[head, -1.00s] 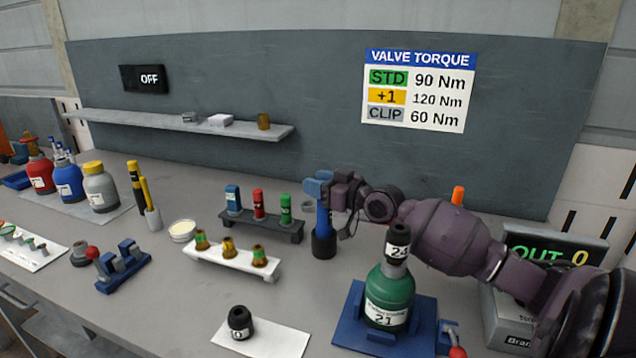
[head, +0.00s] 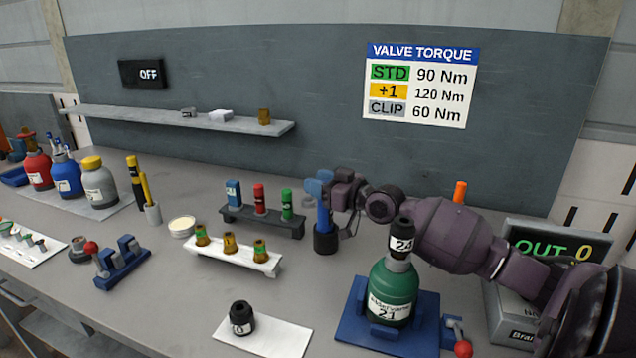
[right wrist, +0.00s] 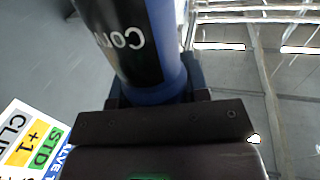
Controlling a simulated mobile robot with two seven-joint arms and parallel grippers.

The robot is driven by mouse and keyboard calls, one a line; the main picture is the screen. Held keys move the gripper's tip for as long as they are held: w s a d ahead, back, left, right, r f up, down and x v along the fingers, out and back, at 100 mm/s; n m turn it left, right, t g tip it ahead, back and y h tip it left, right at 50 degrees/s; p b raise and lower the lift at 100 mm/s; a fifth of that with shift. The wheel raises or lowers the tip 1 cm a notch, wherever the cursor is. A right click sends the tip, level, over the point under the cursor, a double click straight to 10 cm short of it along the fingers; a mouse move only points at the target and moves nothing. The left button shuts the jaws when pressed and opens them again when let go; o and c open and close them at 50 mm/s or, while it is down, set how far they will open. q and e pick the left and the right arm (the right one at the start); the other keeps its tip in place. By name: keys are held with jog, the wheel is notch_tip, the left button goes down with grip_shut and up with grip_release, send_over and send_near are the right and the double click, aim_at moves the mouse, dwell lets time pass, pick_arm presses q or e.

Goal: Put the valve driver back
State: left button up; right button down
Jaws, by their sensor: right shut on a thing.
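The valve driver (head: 323,218) is a blue upright tool with a blue head. Its lower end is in or on a black round holder (head: 325,240) on the bench, right of the dark rack; I cannot tell how deep it sits. My right gripper (head: 325,186) is shut on the driver near its top. In the right wrist view the driver (right wrist: 166,82) fills the space between the fingers, with a black band and white lettering. My left gripper is not in view.
A green cylinder (head: 392,290) with a black cap stands in a blue base below my right arm. A dark rack (head: 262,222) with colored pieces and a white rack (head: 232,255) stand to the left. A torque display (head: 558,245) is at right.

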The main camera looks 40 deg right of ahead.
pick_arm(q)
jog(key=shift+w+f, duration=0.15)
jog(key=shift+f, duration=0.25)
pick_arm(e)
jog(key=shift+a+f, duration=0.2)
jog(key=shift+f, duration=0.5)
jog(key=c, duration=0.6)
grip_release()
jog(key=shift+o, duration=0.4)
jog(key=shift+f, duration=0.3)
jog(key=shift+s+d+r+p, duration=0.1)
jog(key=shift+d+r+p, duration=0.2)
jog(key=shift+r, duration=0.35)
jog(key=shift+s+d+r+p, duration=0.1)
jog(key=shift+d+r+p, duration=0.15)
jog(key=shift+r, duration=0.35)
jog(key=shift+w+a+r+p, duration=0.1)
jog(key=shift+a+r+p, duration=0.1)
jog(key=shift+r+p, duration=1.3)
jog(key=shift+r, duration=0.75)
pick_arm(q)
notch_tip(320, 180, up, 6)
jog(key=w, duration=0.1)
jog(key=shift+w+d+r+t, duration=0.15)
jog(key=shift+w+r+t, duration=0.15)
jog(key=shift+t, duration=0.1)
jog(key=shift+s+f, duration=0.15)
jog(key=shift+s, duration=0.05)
